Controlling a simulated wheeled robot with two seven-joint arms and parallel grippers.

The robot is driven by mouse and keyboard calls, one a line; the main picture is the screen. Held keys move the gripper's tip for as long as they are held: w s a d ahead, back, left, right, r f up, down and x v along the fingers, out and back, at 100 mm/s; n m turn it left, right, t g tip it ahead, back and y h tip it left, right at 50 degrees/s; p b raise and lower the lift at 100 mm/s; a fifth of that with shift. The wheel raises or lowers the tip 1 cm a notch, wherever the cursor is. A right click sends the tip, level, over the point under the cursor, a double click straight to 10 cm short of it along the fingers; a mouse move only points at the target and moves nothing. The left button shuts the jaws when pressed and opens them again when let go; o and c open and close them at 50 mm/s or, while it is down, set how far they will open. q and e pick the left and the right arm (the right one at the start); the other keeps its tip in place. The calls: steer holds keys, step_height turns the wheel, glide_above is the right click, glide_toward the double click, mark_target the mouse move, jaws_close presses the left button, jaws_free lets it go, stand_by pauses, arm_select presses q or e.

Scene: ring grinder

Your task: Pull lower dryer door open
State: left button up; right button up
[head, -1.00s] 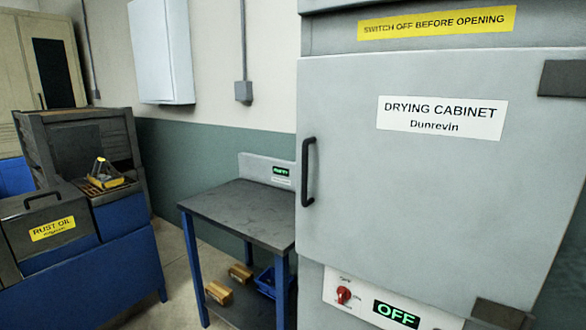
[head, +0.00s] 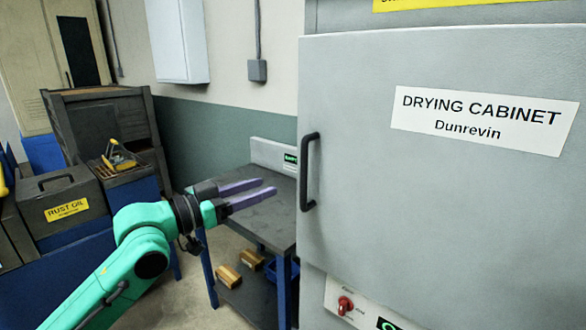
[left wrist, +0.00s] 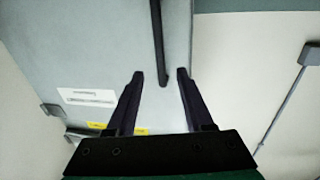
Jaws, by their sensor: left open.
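The grey drying cabinet door (head: 400,210) fills the right of the head view and looks shut. Its black vertical handle (head: 309,172) is on the door's left edge. My left gripper (head: 274,191) is open and empty, its purple fingers pointing right toward the handle, with a small gap in the picture. In the left wrist view, the handle (left wrist: 158,45) shows beyond and between the two open fingertips (left wrist: 160,75), apart from them. The door (left wrist: 100,50) also shows there. My right gripper is not in view.
A dark-topped table (head: 262,220) with blue legs stands left of the cabinet, behind my left gripper. A red knob (head: 345,305) is on the panel below the door. A rust oil box (head: 62,205) stands at the left.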

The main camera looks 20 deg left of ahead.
arm_select(q)
steer(key=p, duration=0.5)
glide_above(303, 204)
steer(key=shift+w+a+r, duration=0.1)
steer(key=shift+w+a, duration=0.1)
steer(key=shift+w, duration=0.1)
steer(key=shift+w+d, duration=0.1)
steer(key=shift+d, duration=0.05)
jaws_close()
stand_by(0.6)
